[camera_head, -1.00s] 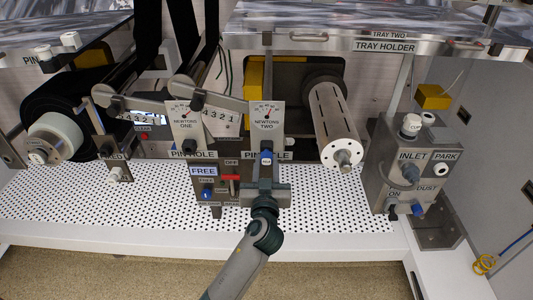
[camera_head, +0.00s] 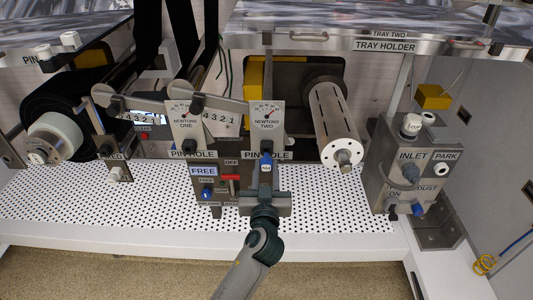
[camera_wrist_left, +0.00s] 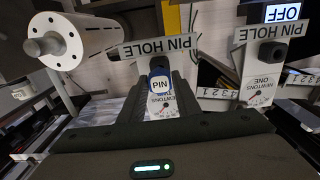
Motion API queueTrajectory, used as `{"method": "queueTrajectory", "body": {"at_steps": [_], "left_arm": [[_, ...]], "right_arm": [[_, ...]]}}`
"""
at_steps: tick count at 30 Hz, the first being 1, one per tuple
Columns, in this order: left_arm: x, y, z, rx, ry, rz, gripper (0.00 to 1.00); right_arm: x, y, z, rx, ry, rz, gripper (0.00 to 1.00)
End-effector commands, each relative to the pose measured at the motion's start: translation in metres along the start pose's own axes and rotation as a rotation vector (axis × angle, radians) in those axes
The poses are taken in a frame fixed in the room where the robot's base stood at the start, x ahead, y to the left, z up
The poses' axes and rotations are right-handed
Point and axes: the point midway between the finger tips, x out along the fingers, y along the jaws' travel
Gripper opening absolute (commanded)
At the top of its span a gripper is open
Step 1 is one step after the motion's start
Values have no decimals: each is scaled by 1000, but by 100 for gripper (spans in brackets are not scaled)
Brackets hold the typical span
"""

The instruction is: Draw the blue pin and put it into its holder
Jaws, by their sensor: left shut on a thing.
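The blue pin (camera_head: 265,171), with a white PIN label, is between the fingers of my left gripper (camera_head: 265,187), just below the right PIN HOLE plate (camera_head: 281,155). In the left wrist view the blue pin (camera_wrist_left: 159,84) shows its label between the two dark fingers of the left gripper (camera_wrist_left: 160,76). The left gripper is shut on it. Whether the pin's far end is still inside the hole is hidden. A plate at the far left, partly hidden, reads PIN (camera_head: 34,60); I cannot tell if it is the holder. My right gripper is not in view.
A slotted metal roller (camera_head: 335,125) juts out to the right, then the INLET box (camera_head: 405,170). The white perforated deck (camera_head: 330,205) is clear in front.

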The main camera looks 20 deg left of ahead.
Motion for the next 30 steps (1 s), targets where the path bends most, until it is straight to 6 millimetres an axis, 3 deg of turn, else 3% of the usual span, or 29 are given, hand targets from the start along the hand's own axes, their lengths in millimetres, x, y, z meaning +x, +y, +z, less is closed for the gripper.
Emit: {"method": "queueTrajectory", "body": {"at_steps": [22,30], "left_arm": [[-12,-2,-2,0,0,2,3],[-33,-16,-19,4,-1,30,3]], "right_arm": [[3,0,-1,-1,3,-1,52],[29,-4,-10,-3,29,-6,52]]}}
